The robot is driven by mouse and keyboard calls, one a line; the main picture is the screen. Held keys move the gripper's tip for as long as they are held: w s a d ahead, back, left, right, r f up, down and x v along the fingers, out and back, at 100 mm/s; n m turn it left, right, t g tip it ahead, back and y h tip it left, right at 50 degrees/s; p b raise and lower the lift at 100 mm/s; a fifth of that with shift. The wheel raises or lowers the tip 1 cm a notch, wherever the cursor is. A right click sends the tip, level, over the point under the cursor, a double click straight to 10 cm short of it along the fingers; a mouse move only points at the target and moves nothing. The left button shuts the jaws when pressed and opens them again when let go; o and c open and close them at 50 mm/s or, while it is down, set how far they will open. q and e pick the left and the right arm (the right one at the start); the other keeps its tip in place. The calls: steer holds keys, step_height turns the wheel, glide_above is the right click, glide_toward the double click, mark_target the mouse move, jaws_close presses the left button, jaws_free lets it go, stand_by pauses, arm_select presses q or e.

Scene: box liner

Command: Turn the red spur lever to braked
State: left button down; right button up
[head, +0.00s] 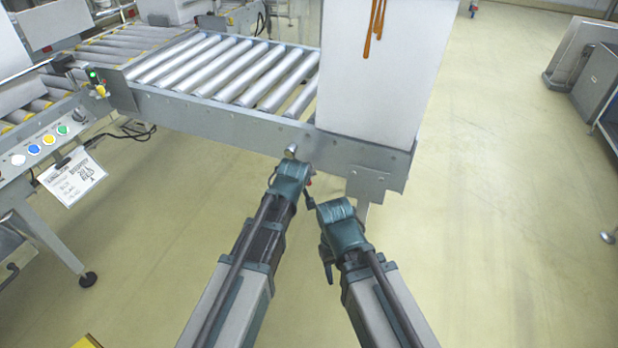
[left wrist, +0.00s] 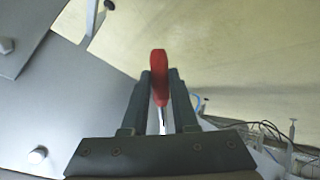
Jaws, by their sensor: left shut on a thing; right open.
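The red spur lever shows in the left wrist view (left wrist: 158,75) as a red grip on a thin metal stem. My left gripper (left wrist: 158,92) is shut on it, one finger on each side. In the head view only a small red spot of the lever (head: 309,182) shows beside my left gripper (head: 299,178), below the conveyor's side rail. The rest is hidden by my arm. No braked mark is readable, so I cannot tell the lever's setting. My right gripper (head: 318,234) is open and empty, just right of and below the left one.
A roller conveyor (head: 220,102) with a grey side rail stands ahead. A large white box (head: 375,65) with orange streaks sits at its right end. A button panel (head: 40,148) with a hanging sign (head: 72,178) is at left.

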arm_select(q)
steer(key=shift+w+a+f+m+t+y+b, duration=0.25)
steer(key=shift+a+m+t+y+b, duration=0.15)
steer(key=shift+a+y+b, duration=0.4)
steer(key=shift+w+a+f+m+t+y+b, duration=0.2)
steer(key=shift+a+f+m+t+y+b, duration=0.15)
steer(key=shift+a+m+y+b, duration=0.4)
steer(key=shift+w+a+f+m+t+y+b, duration=0.3)
steer(key=shift+a+y+b, duration=0.3)
steer(key=shift+y+b, duration=0.4)
steer(key=shift+s+r, duration=0.1)
steer(key=shift+r, duration=0.05)
steer(key=c, duration=1)
jaws_free()
